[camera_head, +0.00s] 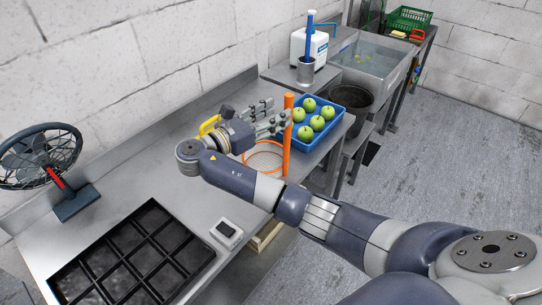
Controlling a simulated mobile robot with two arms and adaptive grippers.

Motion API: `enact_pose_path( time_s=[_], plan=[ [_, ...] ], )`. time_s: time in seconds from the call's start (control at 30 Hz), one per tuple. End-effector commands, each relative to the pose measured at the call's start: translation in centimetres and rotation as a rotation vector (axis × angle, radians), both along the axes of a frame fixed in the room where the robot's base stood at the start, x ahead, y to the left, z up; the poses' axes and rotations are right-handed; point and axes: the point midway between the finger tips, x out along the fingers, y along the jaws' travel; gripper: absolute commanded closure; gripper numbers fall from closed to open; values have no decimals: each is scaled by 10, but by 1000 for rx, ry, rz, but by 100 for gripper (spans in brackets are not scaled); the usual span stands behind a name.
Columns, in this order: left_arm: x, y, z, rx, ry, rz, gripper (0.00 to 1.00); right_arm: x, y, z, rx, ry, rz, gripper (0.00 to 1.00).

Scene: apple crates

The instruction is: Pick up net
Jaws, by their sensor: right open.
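The net shows an orange round hoop with pale mesh (264,160) low beside the bench edge. An upright orange handle (287,150) stands at the hoop's right side. My right gripper (279,118) is open, with its fingers pointing right beside the upper part of the handle. I cannot tell whether the fingers touch the handle or stand around it. My right wrist and forearm hide part of the hoop. My left gripper is out of view.
A blue crate (346,121) of several green apples stands just right of the handle. A black divided tray (118,262), a small scale (226,231) and a fan (40,157) are on the left. A dark bucket (372,98) and a water basin (368,56) lie farther back.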

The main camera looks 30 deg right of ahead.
Motion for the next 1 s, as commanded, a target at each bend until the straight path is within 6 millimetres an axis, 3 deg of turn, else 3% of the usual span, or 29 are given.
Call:
enact_pose_path(
  time_s=[0.17,0.43,0.77,0.93,1.0],
  plan=[
    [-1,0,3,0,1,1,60,2,-11,1,-2,-1,0,56],
    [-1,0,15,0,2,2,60,10,-48,-3,0,0,-1,56],
    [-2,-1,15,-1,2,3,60,11,-54,-6,2,-1,2,56],
    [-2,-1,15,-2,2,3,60,11,-54,-6,2,-1,1,95],
    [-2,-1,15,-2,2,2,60,11,-54,-6,2,-1,1,100]
  ],
)
